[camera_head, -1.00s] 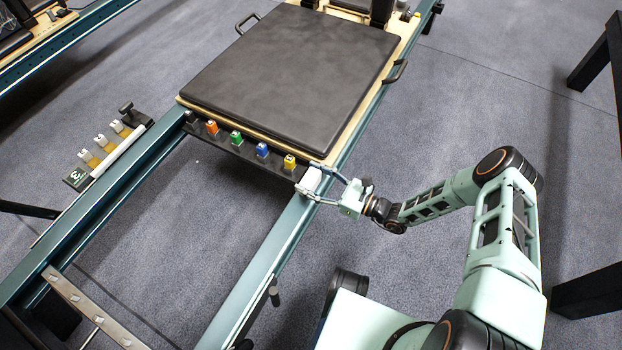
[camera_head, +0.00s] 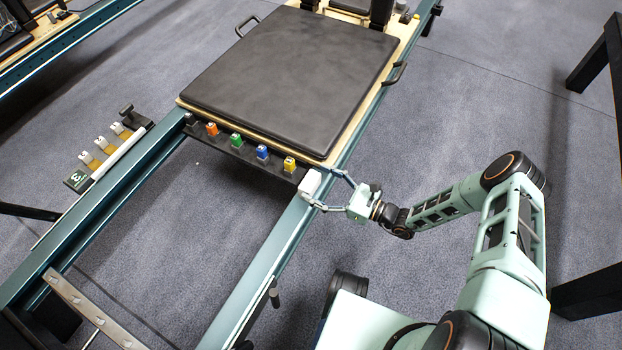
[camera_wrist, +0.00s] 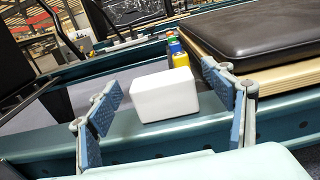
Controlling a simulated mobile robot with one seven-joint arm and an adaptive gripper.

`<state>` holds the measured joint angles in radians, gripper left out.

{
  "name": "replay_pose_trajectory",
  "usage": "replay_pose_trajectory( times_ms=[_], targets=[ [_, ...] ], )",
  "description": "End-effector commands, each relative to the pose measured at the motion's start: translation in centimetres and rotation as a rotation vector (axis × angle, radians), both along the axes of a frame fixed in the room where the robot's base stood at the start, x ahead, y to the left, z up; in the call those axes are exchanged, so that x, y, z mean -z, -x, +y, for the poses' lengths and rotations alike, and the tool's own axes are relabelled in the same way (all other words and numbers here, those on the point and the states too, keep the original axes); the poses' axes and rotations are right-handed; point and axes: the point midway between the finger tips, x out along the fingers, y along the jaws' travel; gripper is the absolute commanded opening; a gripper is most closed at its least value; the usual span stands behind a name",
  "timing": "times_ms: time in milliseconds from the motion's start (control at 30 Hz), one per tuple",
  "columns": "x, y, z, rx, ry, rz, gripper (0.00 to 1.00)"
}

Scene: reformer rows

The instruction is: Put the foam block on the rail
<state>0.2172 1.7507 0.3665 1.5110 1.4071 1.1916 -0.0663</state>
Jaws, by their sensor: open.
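The white foam block (camera_head: 310,183) rests on the teal rail (camera_head: 268,262) nearest my arm, close to the front corner of the padded carriage. In the wrist view the foam block (camera_wrist: 164,95) sits on the rail (camera_wrist: 150,145) between and beyond my fingers. My gripper (camera_head: 329,189) is open, with its fingers spread on either side of the block's near end. In the wrist view my gripper's two blue pads (camera_wrist: 169,110) stand apart from the block, with gaps on both sides.
The black padded carriage (camera_head: 290,75) lies just beyond the block. Coloured spring tags (camera_head: 262,152) line its front edge. A small rack with several white-topped pieces (camera_head: 105,147) hangs by the far rail. Black legs (camera_head: 595,70) stand at right. The floor between the rails is open.

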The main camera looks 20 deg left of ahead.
Motion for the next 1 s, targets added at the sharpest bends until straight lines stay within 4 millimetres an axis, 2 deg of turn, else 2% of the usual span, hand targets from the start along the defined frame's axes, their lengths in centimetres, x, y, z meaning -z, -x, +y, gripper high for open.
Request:
replay_pose_trajectory(
  times_ms=[33,200,400,600,1000],
  targets=[
    [-0.2,0.0,-1.3,0.005,0.000,0.002,0.74],
    [-0.2,0.4,-5.1,0.004,-0.001,0.001,0.74],
    [-0.1,0.7,-8.3,0.003,-0.002,0.001,0.74],
    [0.0,0.9,-9.6,0.000,-0.001,0.002,0.74],
    [0.0,0.9,-9.6,0.000,-0.001,0.001,0.74]
  ],
)
